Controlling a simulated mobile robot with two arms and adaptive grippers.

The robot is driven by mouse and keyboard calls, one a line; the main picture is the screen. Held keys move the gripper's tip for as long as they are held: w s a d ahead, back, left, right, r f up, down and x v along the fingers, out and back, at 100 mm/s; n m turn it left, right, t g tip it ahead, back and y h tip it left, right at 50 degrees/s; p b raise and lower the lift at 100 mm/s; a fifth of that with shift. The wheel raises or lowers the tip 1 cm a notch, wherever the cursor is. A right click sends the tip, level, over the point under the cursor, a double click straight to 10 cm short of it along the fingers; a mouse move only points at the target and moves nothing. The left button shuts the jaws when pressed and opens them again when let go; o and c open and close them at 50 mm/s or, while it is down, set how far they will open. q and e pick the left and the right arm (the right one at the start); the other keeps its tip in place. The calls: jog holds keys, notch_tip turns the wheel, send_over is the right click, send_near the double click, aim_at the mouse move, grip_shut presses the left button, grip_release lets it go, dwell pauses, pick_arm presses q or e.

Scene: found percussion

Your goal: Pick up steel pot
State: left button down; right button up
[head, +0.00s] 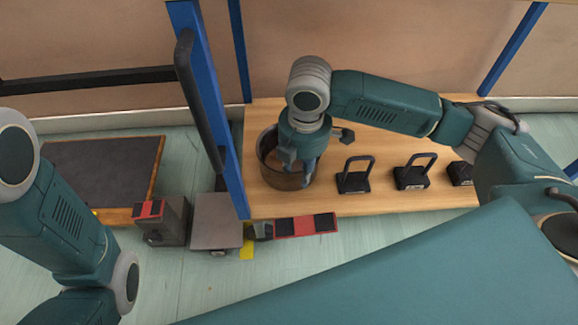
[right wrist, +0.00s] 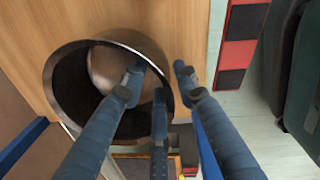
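The steel pot (head: 287,182) is round and open at the top, brownish with a dark inside. It stands upright on the wooden board (head: 392,198), near the board's left end. My right gripper (head: 299,165) points down over the pot's right side. In the right wrist view the pot (right wrist: 66,92) fills the left half. There the fingers of my right gripper (right wrist: 160,78) are spread apart at the rim: one lies over the opening, another shows beyond the rim. I cannot tell whether any finger touches it. My left arm is at the left; its gripper is out of view.
A blue post (head: 213,95) with a black handle rises just left of the pot. Several black handled blocks (head: 353,181) stand to its right on the board. A red-and-black bar (head: 305,225) lies in front. A grey box (head: 217,222) and a dark-topped platform (head: 100,167) are further left.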

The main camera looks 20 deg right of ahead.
notch_tip(320, 180, down, 3)
jog(key=shift+r+b, duration=0.1)
jog(key=shift+b, duration=0.7)
jog(key=shift+r, duration=0.1)
jog(key=shift+c, duration=0.2)
grip_shut()
jog(key=shift+w, duration=0.1)
jog(key=shift+r, duration=0.15)
